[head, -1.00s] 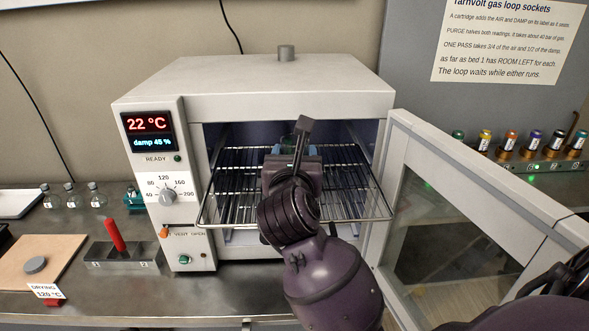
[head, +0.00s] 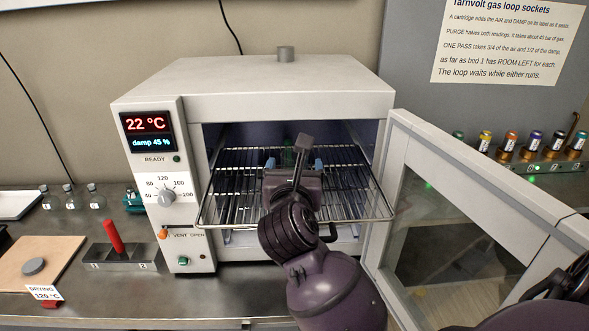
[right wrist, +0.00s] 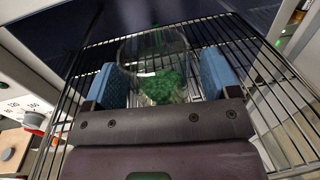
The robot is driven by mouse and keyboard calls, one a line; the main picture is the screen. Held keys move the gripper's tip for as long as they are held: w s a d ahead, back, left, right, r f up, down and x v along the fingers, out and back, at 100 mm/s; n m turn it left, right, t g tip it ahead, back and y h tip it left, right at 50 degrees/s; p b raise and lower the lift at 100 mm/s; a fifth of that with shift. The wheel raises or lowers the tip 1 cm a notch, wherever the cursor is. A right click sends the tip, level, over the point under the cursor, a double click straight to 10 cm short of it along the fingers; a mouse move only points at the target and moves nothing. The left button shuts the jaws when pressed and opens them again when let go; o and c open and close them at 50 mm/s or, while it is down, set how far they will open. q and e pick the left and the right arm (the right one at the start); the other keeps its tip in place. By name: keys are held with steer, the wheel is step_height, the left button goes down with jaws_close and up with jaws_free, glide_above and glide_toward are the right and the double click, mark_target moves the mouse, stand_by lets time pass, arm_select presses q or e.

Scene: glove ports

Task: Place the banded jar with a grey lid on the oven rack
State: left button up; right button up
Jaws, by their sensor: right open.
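My right gripper (head: 294,164) is inside the open oven, low over the wire oven rack (head: 352,184). Its blue fingers stand apart, and it also shows in the right wrist view (right wrist: 162,85). A clear glass jar (right wrist: 152,58) with green granules is on the rack between the fingers, with gaps visible at its sides. In the head view only a greenish part of the jar (head: 288,143) shows behind the gripper. I cannot make out a band or a grey lid on it; a small white mark shows on its side. My left gripper is not in view.
The oven door (head: 470,215) stands open at the right. The oven panel (head: 165,190) reads 22 °C and damp 45 %. Several small jars (head: 70,198), a block with a red handle (head: 115,240) and a board with a grey disc (head: 33,266) are at the left.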

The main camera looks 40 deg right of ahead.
steer(key=shift+r, duration=0.15)
steer(key=v, duration=1.2)
stand_by(0.4)
